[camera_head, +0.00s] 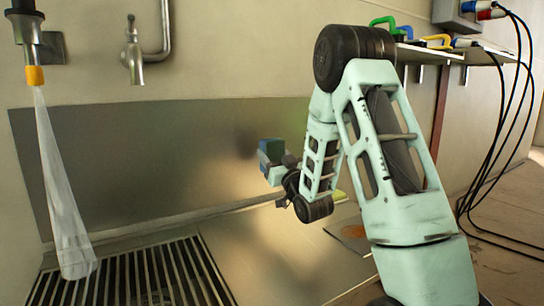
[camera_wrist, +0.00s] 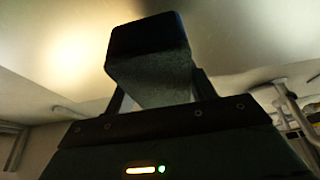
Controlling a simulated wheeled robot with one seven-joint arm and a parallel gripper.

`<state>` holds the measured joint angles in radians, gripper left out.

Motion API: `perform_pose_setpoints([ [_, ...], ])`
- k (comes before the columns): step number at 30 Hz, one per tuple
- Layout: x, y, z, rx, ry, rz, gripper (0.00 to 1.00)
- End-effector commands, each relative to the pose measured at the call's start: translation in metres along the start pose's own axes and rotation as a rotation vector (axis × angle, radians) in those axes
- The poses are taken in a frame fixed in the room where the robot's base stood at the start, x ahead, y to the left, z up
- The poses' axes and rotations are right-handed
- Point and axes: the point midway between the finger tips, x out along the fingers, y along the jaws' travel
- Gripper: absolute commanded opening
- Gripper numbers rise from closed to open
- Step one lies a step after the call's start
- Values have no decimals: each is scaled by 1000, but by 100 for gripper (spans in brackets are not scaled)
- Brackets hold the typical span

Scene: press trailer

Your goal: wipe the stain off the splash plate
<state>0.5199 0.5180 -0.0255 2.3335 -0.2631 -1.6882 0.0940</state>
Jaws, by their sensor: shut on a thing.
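The splash plate (camera_head: 130,150) is the wide dull metal sheet on the wall behind the sink. A faint darker, greenish patch shows on it just right of my gripper, partly behind my arm; I cannot tell whether it is the stain or a shadow. My gripper (camera_head: 270,163) is in front of the plate, shut on a blue and grey-green block (camera_head: 271,147). The block also shows in the wrist view (camera_wrist: 150,62), clamped between the fingers. I cannot tell whether it touches the plate.
A slatted drain grate (camera_head: 135,280) lies below. A brownish mark (camera_head: 353,232) is on the worktop. A shelf (camera_head: 450,53) and hanging black cables (camera_head: 500,130) are at right.

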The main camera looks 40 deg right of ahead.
Motion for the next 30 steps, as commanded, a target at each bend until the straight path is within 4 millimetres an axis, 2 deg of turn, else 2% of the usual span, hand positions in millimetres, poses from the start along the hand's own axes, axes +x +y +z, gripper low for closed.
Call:
perform_pose_setpoints([
  [7,-4,0,-1,0,0,0,37],
  [16,-26,0,-10,0,-1,0,37],
  [30,-28,0,-11,0,0,0,37],
])
